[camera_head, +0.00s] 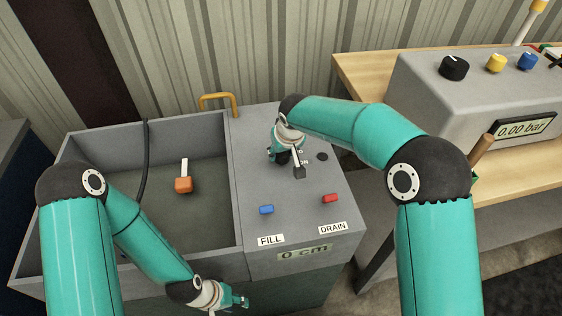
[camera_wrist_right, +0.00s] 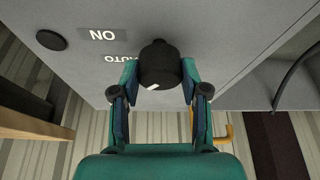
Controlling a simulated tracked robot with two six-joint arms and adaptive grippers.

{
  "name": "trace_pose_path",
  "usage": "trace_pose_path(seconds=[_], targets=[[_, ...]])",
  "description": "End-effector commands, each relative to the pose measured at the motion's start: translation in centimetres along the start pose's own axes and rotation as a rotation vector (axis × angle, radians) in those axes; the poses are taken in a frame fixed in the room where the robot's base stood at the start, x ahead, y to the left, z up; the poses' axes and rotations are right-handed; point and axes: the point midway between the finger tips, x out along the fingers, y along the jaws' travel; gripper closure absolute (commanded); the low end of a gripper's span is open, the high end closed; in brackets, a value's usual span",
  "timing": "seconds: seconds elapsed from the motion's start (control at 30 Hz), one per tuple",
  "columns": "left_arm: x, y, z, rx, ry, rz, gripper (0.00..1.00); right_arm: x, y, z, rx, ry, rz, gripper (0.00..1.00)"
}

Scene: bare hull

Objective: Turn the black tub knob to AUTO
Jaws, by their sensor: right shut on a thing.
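The black tub knob (camera_wrist_right: 159,66) stands on the grey panel in the right wrist view. My right gripper (camera_wrist_right: 159,80) has its two fingers on either side of it, shut on it. The knob's white mark faces the lower left in that view, away from the AUTO label (camera_wrist_right: 123,58), which is partly hidden by a finger. The ON label (camera_wrist_right: 102,35) is farther up and left. In the head view my right gripper (camera_head: 281,156) covers most of the knob. My left gripper (camera_head: 238,300) hangs low by the tub's front; its finger opening is unclear.
The tub basin (camera_head: 150,225) holds an orange piece (camera_head: 183,185). A grey console (camera_head: 470,95) stands right.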

Motion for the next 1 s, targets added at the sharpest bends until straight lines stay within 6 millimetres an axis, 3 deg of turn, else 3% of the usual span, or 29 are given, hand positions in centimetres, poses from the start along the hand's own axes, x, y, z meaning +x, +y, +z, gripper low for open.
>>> trace_pose_path(seconds=[0.03, 0.3, 0.9, 0.93, 1.0], targets=[[1.1, -0.4, 0.0, 0.0, 0.0, 0.0, 0.6, 0.5, 0.0, 0.3, 0.031, -0.002, 0.014, 0.9], [2.6, -0.9, 0.0, 0.0, 0.0, 0.0, 0.6, 0.2, -0.1, 0.2, 0.161, -0.004, 0.067, 0.9], [3.0, -1.1, 0.0, 0.0, 0.0, 0.0, 0.6, 0.0, -0.2, 0.1, 0.206, -0.007, 0.084, 0.9], [3.0, -1.1, 0.0, 0.0, 0.0, 0.0, 0.6, 0.0, -0.2, 0.1, 0.206, -0.007, 0.084, 0.52], [3.0, -1.1, 0.0, 0.0, 0.0, 0.0, 0.6, 0.0, -0.2, 0.1, 0.205, -0.007, 0.084, 0.4]])
